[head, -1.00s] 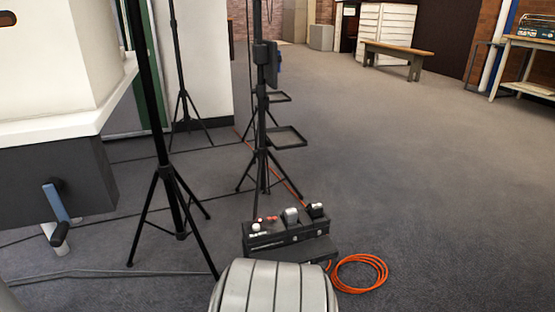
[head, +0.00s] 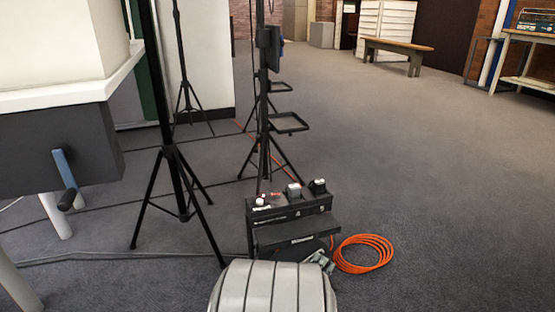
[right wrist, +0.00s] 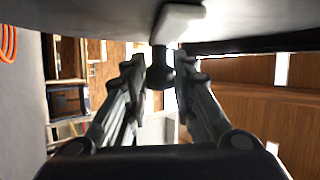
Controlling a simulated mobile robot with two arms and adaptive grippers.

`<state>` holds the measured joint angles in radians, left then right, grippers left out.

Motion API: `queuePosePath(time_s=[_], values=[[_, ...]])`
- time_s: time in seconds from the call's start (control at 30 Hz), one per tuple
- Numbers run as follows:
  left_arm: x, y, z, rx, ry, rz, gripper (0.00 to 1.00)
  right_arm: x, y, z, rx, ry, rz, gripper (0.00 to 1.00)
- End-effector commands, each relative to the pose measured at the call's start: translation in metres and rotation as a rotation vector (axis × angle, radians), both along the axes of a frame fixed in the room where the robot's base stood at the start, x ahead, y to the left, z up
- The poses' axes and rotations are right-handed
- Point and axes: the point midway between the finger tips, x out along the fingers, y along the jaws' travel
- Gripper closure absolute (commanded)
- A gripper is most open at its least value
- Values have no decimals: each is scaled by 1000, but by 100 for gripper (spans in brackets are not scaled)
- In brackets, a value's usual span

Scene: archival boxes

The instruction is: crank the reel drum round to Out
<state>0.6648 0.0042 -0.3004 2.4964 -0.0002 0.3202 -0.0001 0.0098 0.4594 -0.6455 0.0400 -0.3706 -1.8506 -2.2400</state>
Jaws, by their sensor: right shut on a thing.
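My right gripper (head: 320,261) shows small and partly hidden at the lower front of a black box (head: 275,237). In the right wrist view its two fingers (right wrist: 161,70) are closed around a black knob (right wrist: 159,77). The knob joins a pale crank arm (right wrist: 182,17) at the top. I cannot make out the reel drum itself or an Out mark. The small labels on the black box are too small to read. My left gripper is not in view.
An orange cable coil (head: 362,254) lies right of the box. Black tripod stands (head: 178,180) rise behind and left. Another crank with a blue arm (head: 64,168) hangs on a dark grey unit (head: 30,150) at the left. The carpet to the right is clear.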

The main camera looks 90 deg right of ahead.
Motion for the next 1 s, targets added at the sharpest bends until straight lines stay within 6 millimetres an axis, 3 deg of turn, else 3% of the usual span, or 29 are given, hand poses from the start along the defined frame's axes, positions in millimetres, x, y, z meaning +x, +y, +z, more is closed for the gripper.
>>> queuePosePath(time_s=[0.2,0.23,0.3,0.67,0.87,1.0], values=[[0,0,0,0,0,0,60,2,-2,1,-1,4,8,100],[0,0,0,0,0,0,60,3,-2,1,-2,3,9,69],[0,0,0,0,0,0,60,2,-2,1,-2,4,7,56],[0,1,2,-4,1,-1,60,1,0,1,3,-6,3,56],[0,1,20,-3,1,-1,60,2,2,1,38,-87,2,56],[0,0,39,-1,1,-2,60,3,17,-3,70,-163,3,56]])
